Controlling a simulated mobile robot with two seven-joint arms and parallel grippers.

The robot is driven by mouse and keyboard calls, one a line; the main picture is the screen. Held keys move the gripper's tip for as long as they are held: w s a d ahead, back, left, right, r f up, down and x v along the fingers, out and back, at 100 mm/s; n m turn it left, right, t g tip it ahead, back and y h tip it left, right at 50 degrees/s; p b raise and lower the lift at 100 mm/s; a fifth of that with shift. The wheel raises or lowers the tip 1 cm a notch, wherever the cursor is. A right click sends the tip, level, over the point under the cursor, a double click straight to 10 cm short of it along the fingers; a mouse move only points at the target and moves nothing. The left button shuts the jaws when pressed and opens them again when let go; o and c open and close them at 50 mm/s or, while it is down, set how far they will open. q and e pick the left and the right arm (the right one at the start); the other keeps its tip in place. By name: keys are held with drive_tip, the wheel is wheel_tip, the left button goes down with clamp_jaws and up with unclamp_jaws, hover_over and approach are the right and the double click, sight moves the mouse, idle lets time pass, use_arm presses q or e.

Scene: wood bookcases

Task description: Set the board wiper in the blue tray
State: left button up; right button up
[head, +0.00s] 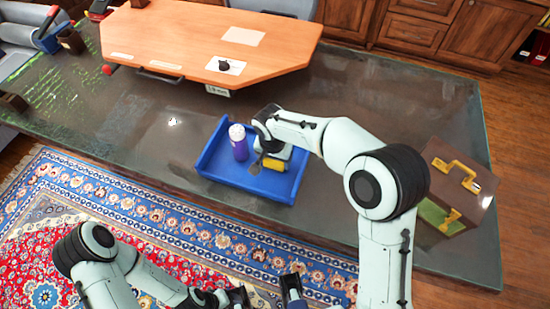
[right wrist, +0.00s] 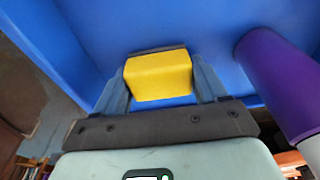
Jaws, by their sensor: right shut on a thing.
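The board wiper is a yellow block with a dark edge; it shows in the head view (head: 273,164) and between the fingers in the right wrist view (right wrist: 158,77). My right gripper (head: 270,157) is shut on it, inside the outline of the blue tray (head: 222,176). The tray's blue surface also fills much of the right wrist view (right wrist: 215,30). I cannot tell whether the wiper touches the tray floor. My left gripper (head: 265,295) is at the bottom edge of the head view, apart from the tray, with its fingers spread and nothing seen between them.
A purple bottle with a white top (head: 239,148) stands in the tray, left of my right gripper; it is close by in the right wrist view (right wrist: 275,75). A brown case with yellow handle (head: 465,165) sits at right.

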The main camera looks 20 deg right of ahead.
sight(273, 164)
drive_tip(key=shift+f, duration=0.15)
drive_tip(key=o, duration=1)
drive_tip(key=shift+o, duration=0.2)
wheel_tip(273, 164, up, 12)
drive_tip(key=s+a+p, duration=0.1)
drive_tip(key=shift+s, duration=0.25)
